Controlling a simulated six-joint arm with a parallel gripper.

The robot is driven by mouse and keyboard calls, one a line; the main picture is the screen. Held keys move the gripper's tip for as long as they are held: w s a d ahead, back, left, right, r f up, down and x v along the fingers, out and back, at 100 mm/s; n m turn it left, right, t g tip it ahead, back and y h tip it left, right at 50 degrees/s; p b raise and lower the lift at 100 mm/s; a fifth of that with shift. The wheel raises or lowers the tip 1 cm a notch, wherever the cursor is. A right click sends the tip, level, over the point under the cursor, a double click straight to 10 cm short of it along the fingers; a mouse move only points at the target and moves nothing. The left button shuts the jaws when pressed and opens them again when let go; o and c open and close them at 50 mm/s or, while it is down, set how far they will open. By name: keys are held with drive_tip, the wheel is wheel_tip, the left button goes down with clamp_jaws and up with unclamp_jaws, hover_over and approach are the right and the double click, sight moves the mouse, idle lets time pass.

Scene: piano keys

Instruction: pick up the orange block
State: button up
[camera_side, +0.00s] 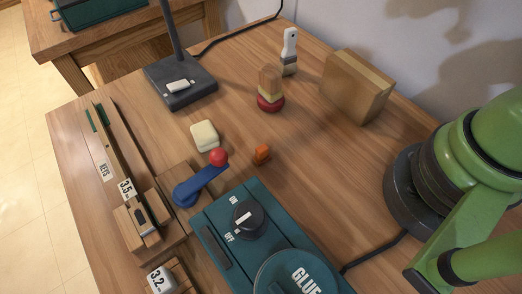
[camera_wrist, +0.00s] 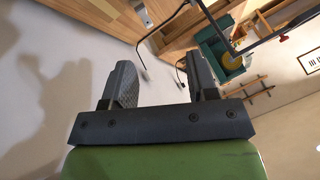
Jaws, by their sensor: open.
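The small orange block (camera_side: 262,154) stands on the wooden table, right of the red knob of the blue lever and above the teal glue machine in the side view. It does not show clearly in the wrist view. My gripper (camera_wrist: 165,85) shows in the wrist view with its two dark fingers apart and nothing between them. It faces the wall and upper room, away from the block. In the side view only my green arm shows at the right edge, and the gripper is out of frame.
Near the block are a cream block (camera_side: 205,136), the blue lever (camera_side: 199,185), the teal glue machine (camera_side: 222,232) and a red-based wooden stack (camera_side: 270,90). A large wooden block (camera_side: 356,87), a brush (camera_side: 289,52) and a lamp base (camera_side: 181,83) stand farther back. Table right of the orange block is clear.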

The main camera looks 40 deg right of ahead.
drive_tip(key=n+g+h, duration=0.2)
drive_tip(key=n+g, duration=0.1)
drive_tip(key=g, duration=0.4)
hover_over(262, 148)
wheel_tip(262, 148, down, 24)
drive_tip(key=shift+w+f, duration=0.1)
drive_tip(key=shift+f, duration=3.1)
clamp_jaws()
drive_tip(key=shift+r, duration=0.1)
